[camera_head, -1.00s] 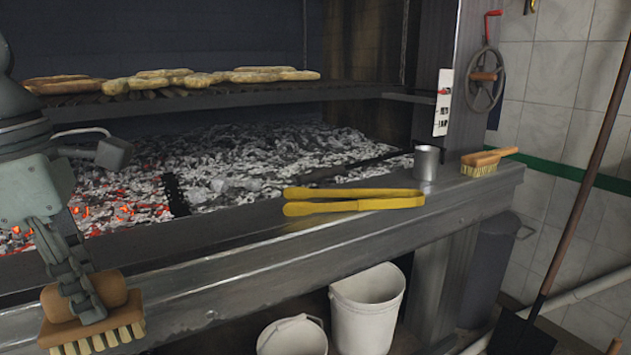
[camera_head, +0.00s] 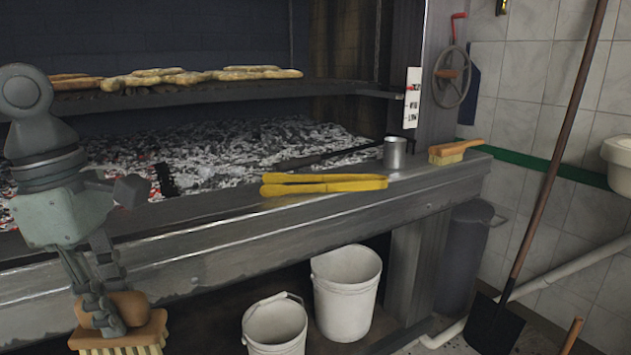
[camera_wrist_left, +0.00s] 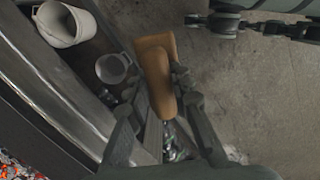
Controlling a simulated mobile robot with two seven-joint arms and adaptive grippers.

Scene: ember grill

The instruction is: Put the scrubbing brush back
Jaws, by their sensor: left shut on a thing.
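A scrubbing brush (camera_head: 128,332) with an orange-brown wooden body and pale bristles hangs in my left gripper (camera_head: 104,310), at the lower left of the head view. The gripper is shut on its wooden grip, with the bristles facing down. It is held in front of the grill's metal ledge, below ledge height. In the left wrist view the brush (camera_wrist_left: 156,72) sits between the fingers (camera_wrist_left: 168,92), over the floor. A second, smaller brush (camera_head: 456,152) with a wooden handle lies at the right end of the ledge.
Yellow tongs (camera_head: 322,186) and a metal cup (camera_head: 395,153) are on the ledge (camera_head: 220,220). Hot coals (camera_head: 250,150) lie behind it, under a grate of bread (camera_head: 180,78). Two white buckets (camera_head: 346,290) (camera_head: 275,325) stand below. A shovel (camera_head: 495,318) leans at right.

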